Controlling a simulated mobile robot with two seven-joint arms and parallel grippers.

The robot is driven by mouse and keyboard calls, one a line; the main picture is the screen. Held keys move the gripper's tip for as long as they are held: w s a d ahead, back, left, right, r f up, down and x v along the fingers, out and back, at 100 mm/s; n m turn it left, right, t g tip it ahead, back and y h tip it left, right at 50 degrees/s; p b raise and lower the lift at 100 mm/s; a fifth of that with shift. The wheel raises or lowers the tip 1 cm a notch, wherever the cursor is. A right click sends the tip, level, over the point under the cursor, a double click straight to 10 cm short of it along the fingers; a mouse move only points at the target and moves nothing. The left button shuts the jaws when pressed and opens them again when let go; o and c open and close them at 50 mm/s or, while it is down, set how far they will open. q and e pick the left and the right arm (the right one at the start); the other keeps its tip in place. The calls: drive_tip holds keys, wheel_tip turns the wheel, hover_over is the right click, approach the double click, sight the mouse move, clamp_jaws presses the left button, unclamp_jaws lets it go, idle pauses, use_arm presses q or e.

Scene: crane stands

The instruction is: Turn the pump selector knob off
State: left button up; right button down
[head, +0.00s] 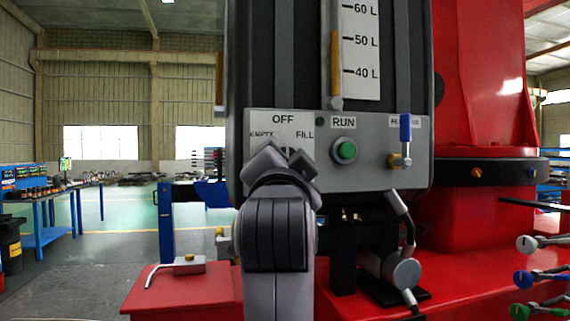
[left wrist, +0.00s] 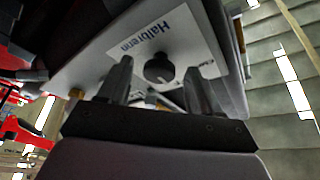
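The selector knob (left wrist: 159,69) is black and round with a pale mark on its lower right in the left wrist view. It sits on a pale plate (head: 258,120) marked OFF, EMPTY and FILL; that plate also shows in the left wrist view (left wrist: 195,45), with the word Halbrenn. My left gripper (head: 284,158) is in front of the plate's lower part and hides most of the knob in the head view. Its fingers (left wrist: 160,85) are open, with a gap to the knob on each side. I cannot tell how deep the knob sits between them. My right gripper is not in view.
Right of the plate are a green RUN button (head: 346,150) and a blue-handled valve (head: 405,128). A level gauge (head: 361,50) is above. A red base (head: 190,290) with a small lever stands below left. Several coloured levers (head: 525,279) stick out at the far right.

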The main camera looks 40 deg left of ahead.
use_arm(q)
drive_tip(key=b+v, duration=0.2)
drive_tip(key=v, duration=0.5)
drive_tip(key=shift+s, duration=0.1)
idle(0.6)
